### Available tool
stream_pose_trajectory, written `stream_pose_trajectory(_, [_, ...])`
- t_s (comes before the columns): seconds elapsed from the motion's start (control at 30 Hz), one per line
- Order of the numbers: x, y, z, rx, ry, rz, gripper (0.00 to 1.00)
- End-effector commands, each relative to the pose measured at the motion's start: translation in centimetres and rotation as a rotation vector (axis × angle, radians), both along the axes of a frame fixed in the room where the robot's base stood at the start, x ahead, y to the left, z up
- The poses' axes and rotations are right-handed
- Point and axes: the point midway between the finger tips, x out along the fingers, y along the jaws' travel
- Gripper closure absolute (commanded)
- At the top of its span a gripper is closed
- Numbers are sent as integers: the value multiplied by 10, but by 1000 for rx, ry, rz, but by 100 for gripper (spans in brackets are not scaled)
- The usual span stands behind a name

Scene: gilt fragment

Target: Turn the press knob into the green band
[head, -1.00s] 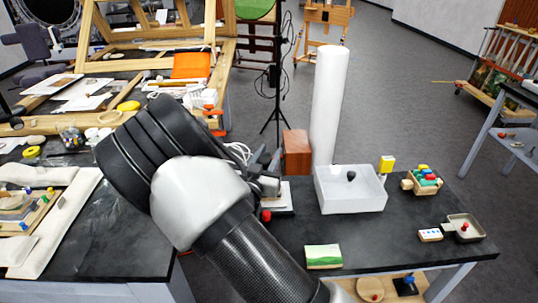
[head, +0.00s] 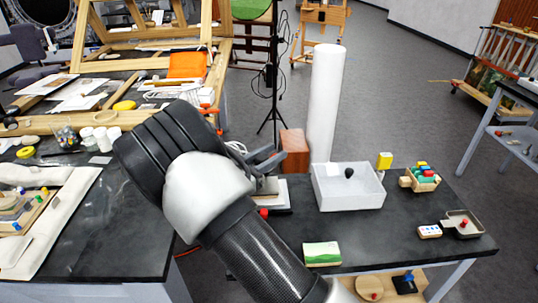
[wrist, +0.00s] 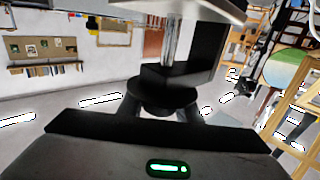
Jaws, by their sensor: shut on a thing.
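The small press (head: 267,186) stands at the left end of the right-hand dark table, with a grey block over a pale base. My arm hides part of it. My gripper (head: 270,162) reaches over its top. In the wrist view a round black knob (wrist: 162,95) sits below a bright metal shaft (wrist: 172,42) and a black block. My gripper (wrist: 161,112) is shut on the knob, one dark finger at each side. A green lit strip (wrist: 166,168) shows on a grey body at the bottom; I cannot tell whether it is the press's band.
A red ball-like thing (head: 264,212) is beside the press base. A white open box (head: 348,200), a tall white roll (head: 325,105) and a brown block (head: 295,150) stand close by.

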Motion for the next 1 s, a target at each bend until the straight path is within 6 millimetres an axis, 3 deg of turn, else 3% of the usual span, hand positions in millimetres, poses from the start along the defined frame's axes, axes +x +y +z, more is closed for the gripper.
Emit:
stream_pose_trajectory(0.5, [-12,-7,-2,1,0,-368,92])
stream_pose_trajectory(1.0, [-15,-8,0,-1,0,-452,92])
